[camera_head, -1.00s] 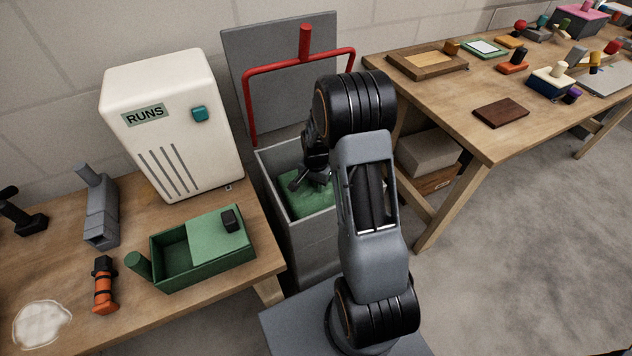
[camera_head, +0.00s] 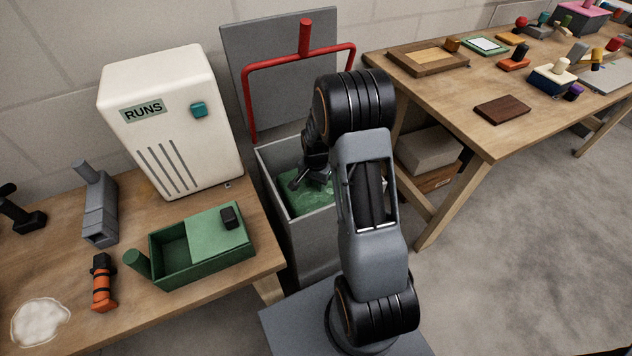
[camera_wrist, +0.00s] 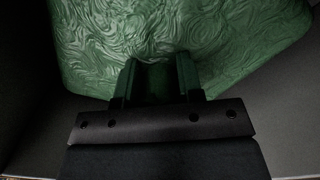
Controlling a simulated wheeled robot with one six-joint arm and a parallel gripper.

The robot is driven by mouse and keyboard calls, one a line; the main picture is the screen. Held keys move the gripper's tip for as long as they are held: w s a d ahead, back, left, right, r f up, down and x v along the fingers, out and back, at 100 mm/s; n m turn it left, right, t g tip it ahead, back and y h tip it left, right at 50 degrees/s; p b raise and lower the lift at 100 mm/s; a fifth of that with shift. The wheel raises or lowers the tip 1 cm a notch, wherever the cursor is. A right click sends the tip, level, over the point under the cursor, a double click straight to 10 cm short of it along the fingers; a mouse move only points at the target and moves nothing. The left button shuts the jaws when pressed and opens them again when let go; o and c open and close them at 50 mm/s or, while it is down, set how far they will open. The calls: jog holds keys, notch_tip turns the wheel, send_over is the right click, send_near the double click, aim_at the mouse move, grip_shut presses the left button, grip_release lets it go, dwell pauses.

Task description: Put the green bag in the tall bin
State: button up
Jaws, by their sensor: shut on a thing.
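The green bag (camera_head: 307,199) is inside the tall grey bin (camera_head: 318,243), below its rim. My gripper (camera_head: 296,184) reaches down into the bin at the bag. In the wrist view the crumpled green bag (camera_wrist: 185,35) fills the upper part, and my gripper (camera_wrist: 157,80) is shut on its near edge. The bin's grey inner walls (camera_wrist: 285,120) show around it. The bin's lid (camera_head: 283,75) stands open behind, with a red bar handle (camera_head: 305,40). My arm hides the bin's right side and part of the bag.
A wooden table (camera_head: 450,120) with several small objects is at the right. Bare floor lies at the front right.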

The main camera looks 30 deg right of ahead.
jog(key=shift+f, duration=0.35)
jog(key=o, duration=1.2)
notch_tip(320, 180, up, 14)
jog(key=p, duration=0.3)
jog(key=shift+f, duration=0.1)
